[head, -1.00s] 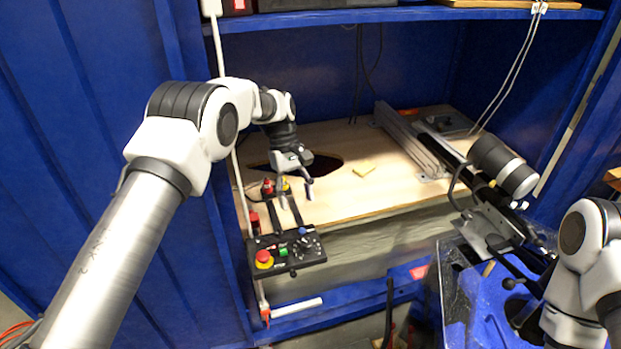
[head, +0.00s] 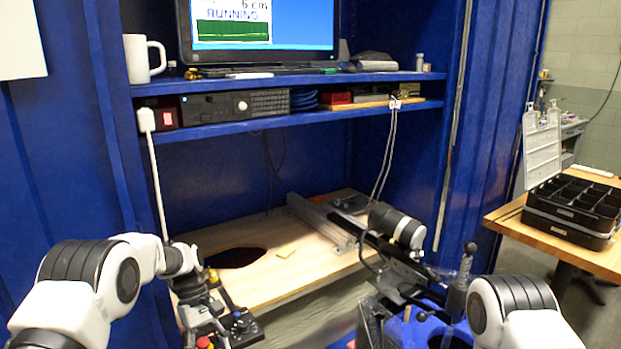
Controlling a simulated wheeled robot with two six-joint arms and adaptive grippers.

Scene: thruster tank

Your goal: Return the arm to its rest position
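My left arm comes in from the lower left. Its wrist bends down over the control panel (head: 238,329), near the front left of the wooden board (head: 300,262). My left gripper (head: 196,303) is small and dark against the panel parts, so its fingers cannot be made out. I see no object held in it. My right arm's white elbow shows at the lower right. Its gripper cannot be picked out. The panel's red button (head: 203,343) shows at the bottom edge.
The monitor (head: 263,28) above reads RUNNING and 6 cm. A white mug (head: 140,58) stands on the upper shelf. The board has a dark hole (head: 234,257) and a small yellow piece (head: 285,254). A motor-like cylinder (head: 397,226) sits right. A black organizer (head: 575,207) rests on the right table.

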